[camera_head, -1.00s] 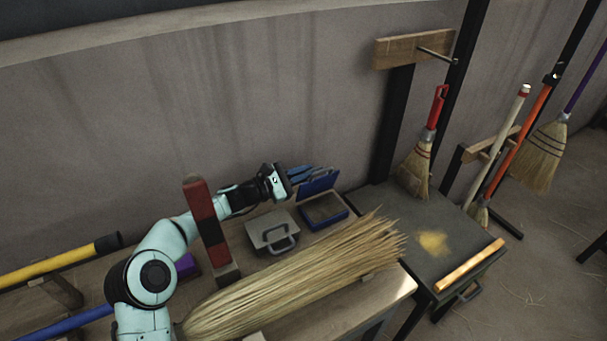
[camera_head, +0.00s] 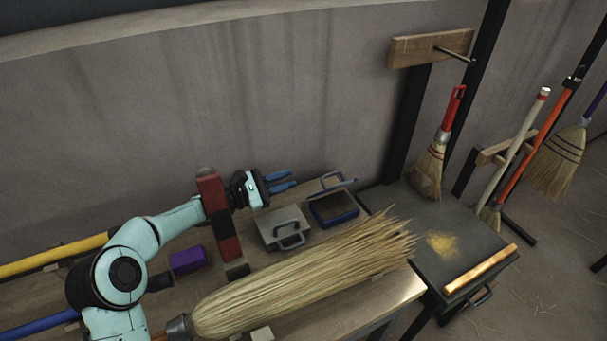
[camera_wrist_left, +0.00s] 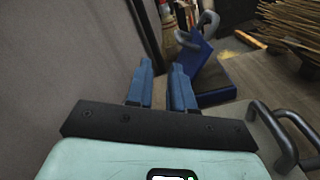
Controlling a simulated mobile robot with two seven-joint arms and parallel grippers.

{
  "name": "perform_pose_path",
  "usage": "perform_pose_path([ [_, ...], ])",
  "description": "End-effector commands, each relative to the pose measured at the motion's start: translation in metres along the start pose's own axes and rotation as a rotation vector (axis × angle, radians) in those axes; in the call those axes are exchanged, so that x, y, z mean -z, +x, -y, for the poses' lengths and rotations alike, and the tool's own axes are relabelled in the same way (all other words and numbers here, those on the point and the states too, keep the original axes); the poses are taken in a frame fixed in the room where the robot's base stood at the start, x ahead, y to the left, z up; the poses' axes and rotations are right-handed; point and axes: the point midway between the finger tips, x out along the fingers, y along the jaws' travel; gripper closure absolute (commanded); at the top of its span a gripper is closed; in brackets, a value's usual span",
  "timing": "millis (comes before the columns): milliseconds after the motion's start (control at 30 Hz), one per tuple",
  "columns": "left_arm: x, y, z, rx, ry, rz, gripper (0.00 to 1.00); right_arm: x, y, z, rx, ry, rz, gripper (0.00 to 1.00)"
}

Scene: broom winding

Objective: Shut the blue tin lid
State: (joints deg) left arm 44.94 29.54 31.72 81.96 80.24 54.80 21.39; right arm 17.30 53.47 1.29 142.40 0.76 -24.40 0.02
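The blue tin (camera_head: 334,219) stands open on the bench. Its blue lid (camera_head: 338,188) is hinged up and tilted above the tin, seen nearly edge-on, with a grey handle (camera_head: 328,177) on its outer face. In the left wrist view the lid (camera_wrist_left: 192,66) rises from the tin (camera_wrist_left: 217,97) just beyond the right finger. My left gripper (camera_head: 286,181) is left of the lid, above and behind the grey tin. Its blue fingers are parted with nothing between them, also in the wrist view (camera_wrist_left: 160,80); touch with the lid is unclear. My right gripper is out of view.
A grey tin (camera_head: 277,222) with a handle stands left of the blue tin. A red and black upright post (camera_head: 217,210) stands close beside my left wrist. A large straw broom head (camera_head: 300,280) lies in front. The wall is close behind.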

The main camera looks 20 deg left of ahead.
Motion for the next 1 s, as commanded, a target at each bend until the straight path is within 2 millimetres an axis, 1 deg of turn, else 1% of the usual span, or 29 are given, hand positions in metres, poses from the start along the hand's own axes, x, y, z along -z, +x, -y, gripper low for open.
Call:
perform_pose_path([
  [33, 0.000, -0.011, -0.001, -0.002, 0.000, -0.004, 0.78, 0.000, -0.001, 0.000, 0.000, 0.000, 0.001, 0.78],
  [100, 0.000, -0.022, -0.001, -0.001, 0.000, -0.003, 0.78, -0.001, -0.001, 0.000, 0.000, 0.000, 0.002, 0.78],
  [200, 0.000, -0.032, 0.000, 0.000, 0.000, -0.001, 0.78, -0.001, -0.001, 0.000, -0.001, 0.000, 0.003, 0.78],
  [333, -0.001, -0.038, 0.000, 0.001, 0.000, 0.001, 0.78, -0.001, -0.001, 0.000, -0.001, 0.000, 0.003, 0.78],
  [867, -0.002, -0.037, 0.000, 0.001, 0.000, 0.000, 0.78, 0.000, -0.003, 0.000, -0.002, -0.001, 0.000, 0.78],
  [967, -0.014, -0.025, -0.007, 0.006, -0.004, -0.016, 0.78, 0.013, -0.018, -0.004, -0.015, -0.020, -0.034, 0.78],
  [1000, -0.024, -0.015, -0.012, 0.009, -0.007, -0.030, 0.78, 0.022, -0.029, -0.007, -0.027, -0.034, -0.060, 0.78],
])
